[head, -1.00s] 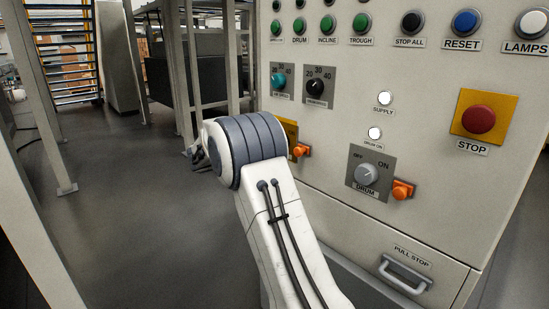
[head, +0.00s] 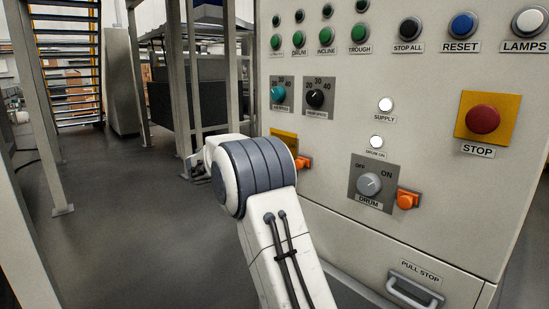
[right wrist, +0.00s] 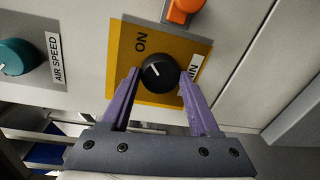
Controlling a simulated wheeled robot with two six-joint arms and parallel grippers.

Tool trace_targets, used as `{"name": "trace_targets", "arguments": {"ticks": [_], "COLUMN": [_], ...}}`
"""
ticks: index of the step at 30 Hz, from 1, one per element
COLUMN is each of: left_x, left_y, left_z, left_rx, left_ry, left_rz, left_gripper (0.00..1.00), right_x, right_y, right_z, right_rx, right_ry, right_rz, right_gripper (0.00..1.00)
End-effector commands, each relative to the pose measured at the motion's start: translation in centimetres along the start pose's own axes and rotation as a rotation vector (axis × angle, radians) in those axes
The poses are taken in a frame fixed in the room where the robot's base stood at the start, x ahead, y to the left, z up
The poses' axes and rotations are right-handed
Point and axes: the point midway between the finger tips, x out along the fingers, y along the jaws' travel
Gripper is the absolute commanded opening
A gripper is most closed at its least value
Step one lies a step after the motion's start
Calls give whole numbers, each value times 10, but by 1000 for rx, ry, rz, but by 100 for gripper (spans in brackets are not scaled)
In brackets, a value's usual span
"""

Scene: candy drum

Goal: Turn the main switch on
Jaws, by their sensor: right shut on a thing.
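The main switch is a black round knob (right wrist: 157,82) on a yellow plate (right wrist: 119,80) in the right wrist view. The plate bears the word ON, and another label is partly covered by a finger. The knob's short white mark points up and left in that view, roughly toward ON. My right gripper (right wrist: 158,75) has its purple fingers on either side of the knob and is shut on it. In the head view the yellow plate (head: 284,134) shows only as a strip behind my right arm, which hides the knob and gripper. My left gripper is in neither view.
An orange block (head: 304,163) sits beside the yellow plate. The drum switch (head: 369,185), a red stop button (head: 483,119), the air speed knob (head: 278,92) and a drawer handle (head: 413,291) are on the same panel. Open floor lies left of my arm.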

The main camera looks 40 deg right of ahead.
Motion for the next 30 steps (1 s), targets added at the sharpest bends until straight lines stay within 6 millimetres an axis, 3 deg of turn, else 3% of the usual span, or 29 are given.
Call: {"name": "trace_targets", "arguments": {"ticks": [1, 3, 14, 30], "left_x": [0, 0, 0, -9], "left_y": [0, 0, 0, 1], "left_z": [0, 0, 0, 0], "left_rx": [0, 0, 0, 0], "left_ry": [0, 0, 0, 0], "left_rz": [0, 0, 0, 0], "left_gripper": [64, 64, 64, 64], "right_x": [-1, -1, -4, -95], "right_y": [-3, -2, 0, -1], "right_z": [0, 0, 0, -1], "right_rx": [0, -1, 0, -1], "right_ry": [-1, -1, 0, 2], "right_rz": [-6, -5, -2, -3], "right_gripper": [73, 92, 92, 92]}}
